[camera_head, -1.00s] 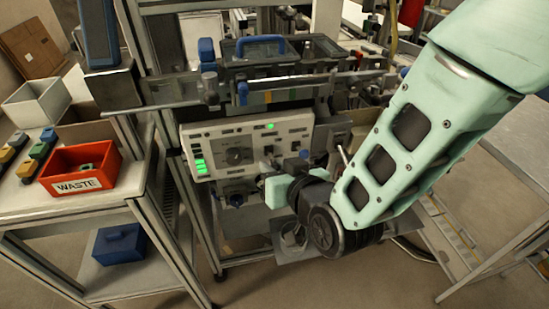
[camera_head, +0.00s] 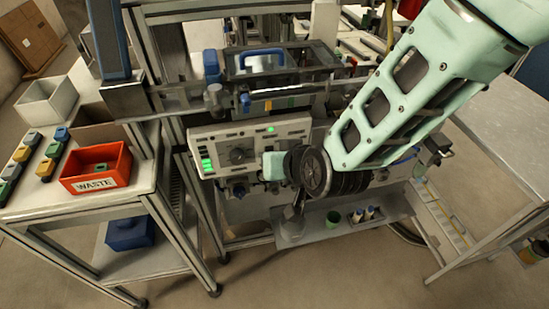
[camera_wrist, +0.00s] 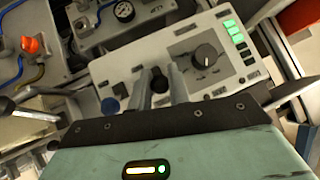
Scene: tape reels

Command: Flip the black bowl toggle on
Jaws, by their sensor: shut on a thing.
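The white control panel (camera_head: 215,138) stands at the front of the machine; it also fills the middle of the wrist view (camera_wrist: 128,92). The black toggle (camera_wrist: 157,78) sits on its lower part, between the two grey fingers of my gripper (camera_wrist: 160,80). The fingers are closed on it from both sides, and its base is partly hidden. Its on or off position cannot be told. In the head view my gripper (camera_head: 273,166) is in front of the panel's lower right, and the toggle is hidden.
A black rotary knob (camera_wrist: 206,55) and green lights (camera_wrist: 235,35) are beside the toggle. A blue-handled cover (camera_head: 262,60) is above the panel. A red waste bin (camera_head: 95,168) stands on the left cart.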

